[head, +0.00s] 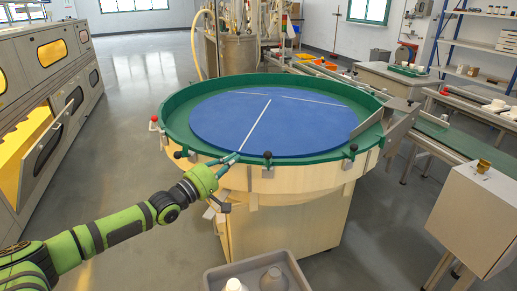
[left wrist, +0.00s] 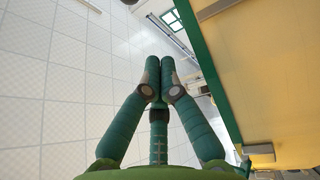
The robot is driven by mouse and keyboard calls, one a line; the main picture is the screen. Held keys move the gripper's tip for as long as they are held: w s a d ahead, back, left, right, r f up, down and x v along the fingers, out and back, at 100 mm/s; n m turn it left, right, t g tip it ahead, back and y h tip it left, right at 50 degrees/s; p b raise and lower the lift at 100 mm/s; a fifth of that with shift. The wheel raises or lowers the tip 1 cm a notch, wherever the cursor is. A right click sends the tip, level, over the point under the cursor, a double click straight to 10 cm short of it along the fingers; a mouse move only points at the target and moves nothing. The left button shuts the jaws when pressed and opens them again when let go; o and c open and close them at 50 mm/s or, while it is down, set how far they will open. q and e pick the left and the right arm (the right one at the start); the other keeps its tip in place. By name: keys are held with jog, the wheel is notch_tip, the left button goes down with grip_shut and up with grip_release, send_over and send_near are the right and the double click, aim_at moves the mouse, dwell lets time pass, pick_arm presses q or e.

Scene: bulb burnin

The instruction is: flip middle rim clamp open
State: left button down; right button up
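A round table with a raised green rim (head: 315,157) carries several small clamps along its edge. The middle front clamp (head: 267,159) has a black knob and stands upright on the rim. Another black-knobbed clamp (head: 353,151) is at the front right, and one (head: 179,155) is at the front left. My left gripper (head: 236,157) is at the rim, left of the middle clamp and apart from it. In the left wrist view its fingers (left wrist: 160,75) are together with nothing visible between them. The green rim (left wrist: 212,75) runs beside them on the right. My right gripper is out of view.
A blue disc (head: 220,120) fills the table top. A grey bin (head: 215,280) with bottles stands at the front. A pale box (head: 475,220) is at the right, and a cabinet (head: 40,165) with an open door is at the left. The floor between is clear.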

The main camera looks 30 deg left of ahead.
aim_at(268, 157)
pick_arm(q)
jog(key=shift+d, duration=0.1)
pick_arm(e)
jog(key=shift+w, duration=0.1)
pick_arm(q)
jog(key=w+d+p, duration=0.1)
jog(key=w+d, duration=0.4)
jog(key=w, duration=0.1)
jog(key=shift+w+r, duration=0.2)
jog(key=shift+r, duration=0.15)
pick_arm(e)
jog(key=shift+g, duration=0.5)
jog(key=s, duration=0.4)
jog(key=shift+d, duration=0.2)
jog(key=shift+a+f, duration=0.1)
